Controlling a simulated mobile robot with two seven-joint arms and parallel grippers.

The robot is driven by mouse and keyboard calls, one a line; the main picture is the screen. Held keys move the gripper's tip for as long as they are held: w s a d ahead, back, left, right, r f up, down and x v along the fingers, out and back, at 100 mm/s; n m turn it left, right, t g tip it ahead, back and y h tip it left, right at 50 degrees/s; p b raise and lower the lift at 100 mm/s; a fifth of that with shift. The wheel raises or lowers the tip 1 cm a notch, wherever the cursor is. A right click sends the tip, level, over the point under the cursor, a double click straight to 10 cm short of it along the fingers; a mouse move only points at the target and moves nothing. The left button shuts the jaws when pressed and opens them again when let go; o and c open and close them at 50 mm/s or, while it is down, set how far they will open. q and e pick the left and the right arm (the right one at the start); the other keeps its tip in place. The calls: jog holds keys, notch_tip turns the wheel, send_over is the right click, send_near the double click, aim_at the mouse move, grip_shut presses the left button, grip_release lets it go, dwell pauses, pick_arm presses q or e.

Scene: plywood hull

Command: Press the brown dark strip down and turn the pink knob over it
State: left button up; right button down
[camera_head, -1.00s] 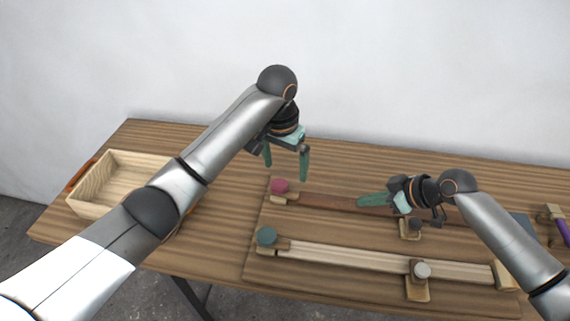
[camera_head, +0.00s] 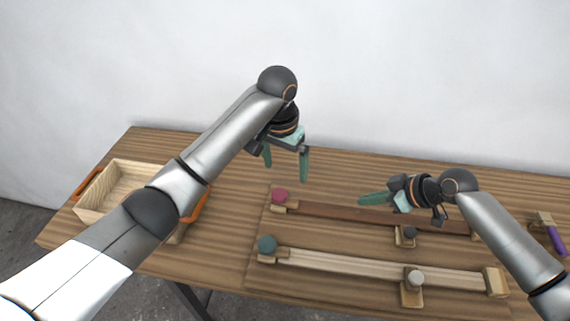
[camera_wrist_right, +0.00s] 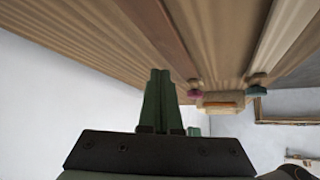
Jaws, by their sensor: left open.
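The brown dark strip (camera_head: 340,217) lies along the board on the table; it also shows in the right wrist view (camera_wrist_right: 158,32). The pink knob (camera_head: 279,195) is on a small wooden block at the strip's left end, and in the right wrist view (camera_wrist_right: 195,94). My left gripper (camera_head: 286,168) is open and empty, fingers pointing down above the table behind the pink knob. My right gripper (camera_head: 362,200) is shut with nothing visible between its fingers. Its tips point left, close to the strip's far side in the head view; I cannot tell whether they touch it.
A dark grey knob (camera_head: 410,233) sits by the strip's near side. A wooden box (camera_head: 120,190) is left; a purple-handled tool (camera_head: 556,238) is right.

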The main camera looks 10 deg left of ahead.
jog(key=shift+r+p, duration=0.3)
jog(key=shift+r, duration=1.2)
jog(key=shift+r, duration=0.1)
notch_tip(320, 180, up, 5)
jog(key=shift+f, duration=0.1)
jog(key=shift+s, duration=0.1)
